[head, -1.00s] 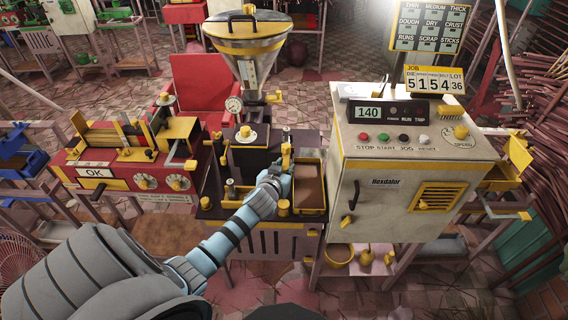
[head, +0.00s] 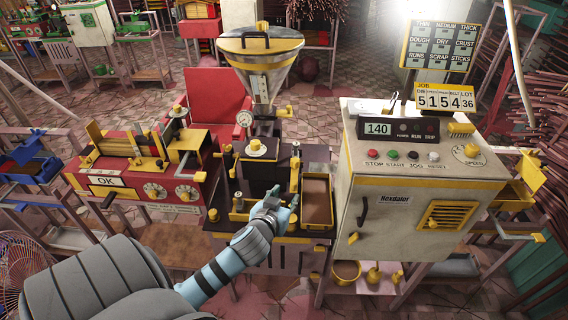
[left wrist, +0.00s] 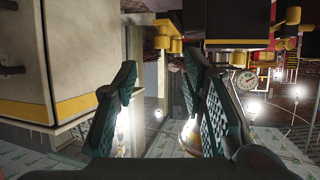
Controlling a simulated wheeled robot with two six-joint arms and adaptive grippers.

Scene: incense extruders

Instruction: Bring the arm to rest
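My left arm comes in from the lower left of the head view. Its left gripper (head: 281,196) is over the front of the extruder bench, just left of the brown-filled tray (head: 318,222). In the left wrist view the left gripper (left wrist: 163,88) has its two dark textured fingers spread apart with nothing held between them. The gripper appears apart from the machine, though its exact height over the bench is hard to tell. My right gripper is not in view.
The extruder with its hopper (head: 258,50) stands behind the gripper. A cream control cabinet (head: 400,185) reading 140 is close on the right. A red cutting unit (head: 140,185) is at left.

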